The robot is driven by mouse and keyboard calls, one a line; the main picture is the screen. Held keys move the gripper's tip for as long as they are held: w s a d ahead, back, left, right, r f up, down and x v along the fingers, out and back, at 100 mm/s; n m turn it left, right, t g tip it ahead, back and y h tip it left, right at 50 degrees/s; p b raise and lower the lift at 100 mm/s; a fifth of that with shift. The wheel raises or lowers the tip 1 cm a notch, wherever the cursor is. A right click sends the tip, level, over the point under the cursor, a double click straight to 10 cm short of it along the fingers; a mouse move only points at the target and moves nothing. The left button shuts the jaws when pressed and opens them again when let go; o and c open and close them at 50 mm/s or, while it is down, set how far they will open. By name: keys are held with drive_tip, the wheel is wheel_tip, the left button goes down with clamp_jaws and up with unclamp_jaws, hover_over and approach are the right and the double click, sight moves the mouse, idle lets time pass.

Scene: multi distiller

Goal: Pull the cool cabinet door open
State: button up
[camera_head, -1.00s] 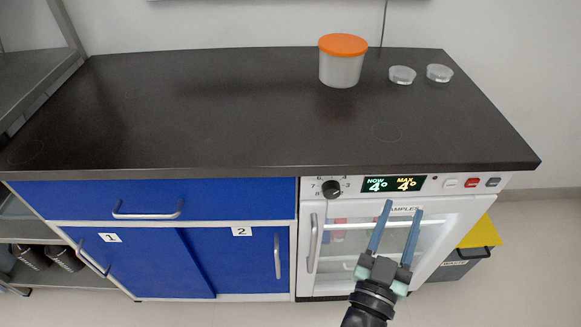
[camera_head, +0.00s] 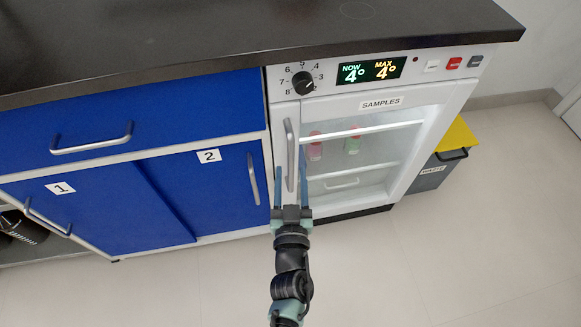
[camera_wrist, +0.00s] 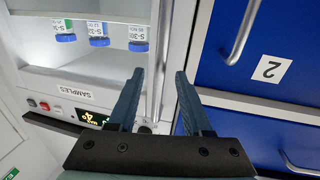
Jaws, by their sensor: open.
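The cool cabinet door (camera_head: 359,118) is a white-framed glass door labelled SAMPLES, and it looks shut. Its vertical silver handle (camera_head: 290,135) is on the door's left side. My gripper (camera_head: 289,160) is open in front of the handle's lower part, with one blue finger on each side of it in the picture. The wrist view is turned over; there the handle (camera_wrist: 161,40) runs between the two fingertips (camera_wrist: 160,72). I cannot tell whether a finger touches it or how deep it sits between them. Samples (camera_wrist: 138,38) show through the glass.
Blue cabinets with handles (camera_head: 253,180) adjoin the door on the left. A dark worktop (camera_head: 200,45) overhangs above. A control panel with a dial (camera_head: 303,83) sits over the door. A waste bin with a yellow lid (camera_head: 456,138) stands to the right. The floor in front is clear.

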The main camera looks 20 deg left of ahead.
sight(291, 167)
drive_tip(key=shift+b+x, duration=0.55)
drive_tip(key=shift+x, duration=1.2)
clamp_jaws()
